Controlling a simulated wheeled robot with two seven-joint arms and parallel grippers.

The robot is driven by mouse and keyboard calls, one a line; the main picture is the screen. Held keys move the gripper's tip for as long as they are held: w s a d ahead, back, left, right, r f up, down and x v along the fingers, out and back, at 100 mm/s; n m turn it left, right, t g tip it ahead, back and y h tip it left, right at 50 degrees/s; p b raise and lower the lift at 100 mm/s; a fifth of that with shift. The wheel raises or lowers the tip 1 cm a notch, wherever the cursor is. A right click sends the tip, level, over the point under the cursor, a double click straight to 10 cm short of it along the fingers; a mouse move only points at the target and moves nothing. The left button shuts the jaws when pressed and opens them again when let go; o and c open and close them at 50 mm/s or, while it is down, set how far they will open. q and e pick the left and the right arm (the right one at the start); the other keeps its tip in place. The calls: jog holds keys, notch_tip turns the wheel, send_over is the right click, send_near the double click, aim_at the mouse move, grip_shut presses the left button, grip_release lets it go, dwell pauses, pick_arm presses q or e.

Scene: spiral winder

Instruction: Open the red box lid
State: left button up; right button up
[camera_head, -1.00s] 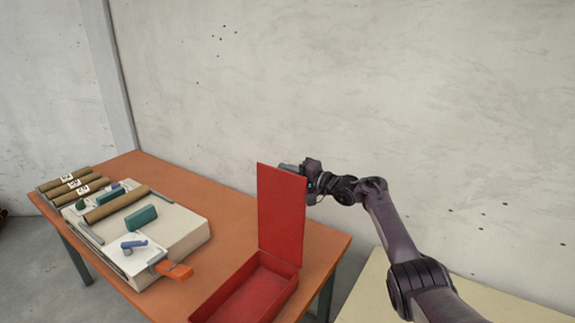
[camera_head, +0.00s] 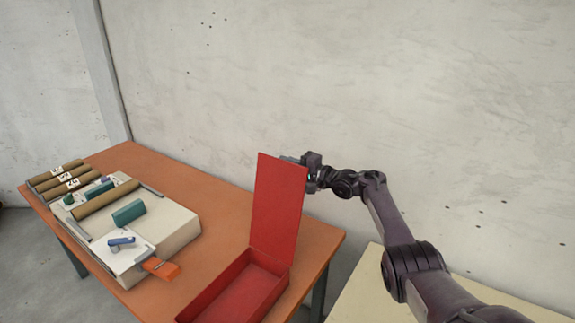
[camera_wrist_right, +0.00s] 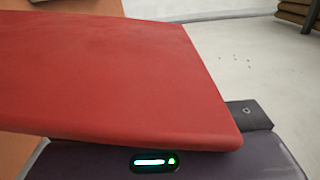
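The red box (camera_head: 240,292) sits at the front right of the orange table in the head view, its open inside visible. Its red lid (camera_head: 278,205) stands raised at the box's far side, leaning slightly back. My right gripper (camera_head: 296,159) is at the lid's upper right corner, partly hidden behind it. In the right wrist view the lid (camera_wrist_right: 110,75) fills much of the picture and covers most of the gripper. One dark finger part (camera_wrist_right: 250,115) shows past its edge. The finger opening is hidden. My left gripper is not in view.
The orange table (camera_head: 215,250) also holds a cream winder machine (camera_head: 175,235) with teal blocks, an orange tab (camera_head: 162,269) and brown rolls (camera_head: 67,183) at left. A plain wall (camera_head: 330,80) stands behind. A pale surface (camera_head: 375,295) is at lower right.

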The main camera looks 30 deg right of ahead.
jog(key=shift+o, duration=1.2)
jog(key=shift+s, duration=0.1)
jog(key=v, duration=0.7)
jog(key=shift+s+d, duration=0.2)
jog(key=shift+s, duration=0.1)
jog(key=p+v, duration=0.5)
jog(key=v, duration=0.4)
jog(key=shift+p, duration=0.35)
